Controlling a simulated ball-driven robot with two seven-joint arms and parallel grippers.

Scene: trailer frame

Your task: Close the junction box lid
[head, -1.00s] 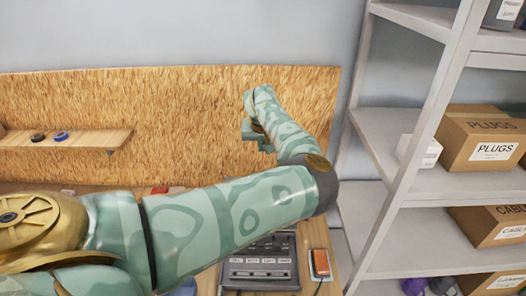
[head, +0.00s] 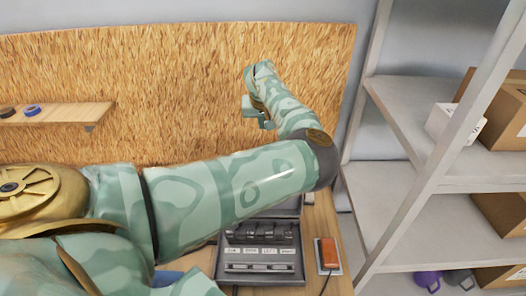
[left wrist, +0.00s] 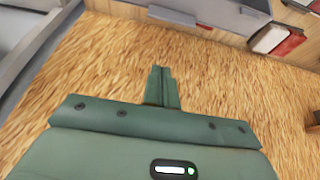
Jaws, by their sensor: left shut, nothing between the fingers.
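The junction box (head: 262,268) is a dark grey box on the bench, low in the middle of the head view. Its open front shows a row of dark modules and white labels. A grey panel at its back, apparently the raised lid (head: 288,211), is mostly hidden behind my left arm. My left gripper (head: 256,112) is green, shut and empty, in front of the chipboard wall, above and apart from the box. Its shut fingers also show in the left wrist view (left wrist: 162,88) against the chipboard. My right gripper is not in view.
An orange device (head: 328,252) with a cable lies right of the box. A metal shelf rack (head: 440,205) with cartons stands at the right. A small wooden shelf (head: 60,115) with tape rolls hangs on the chipboard (head: 180,70) at the left. My left arm crosses above the bench.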

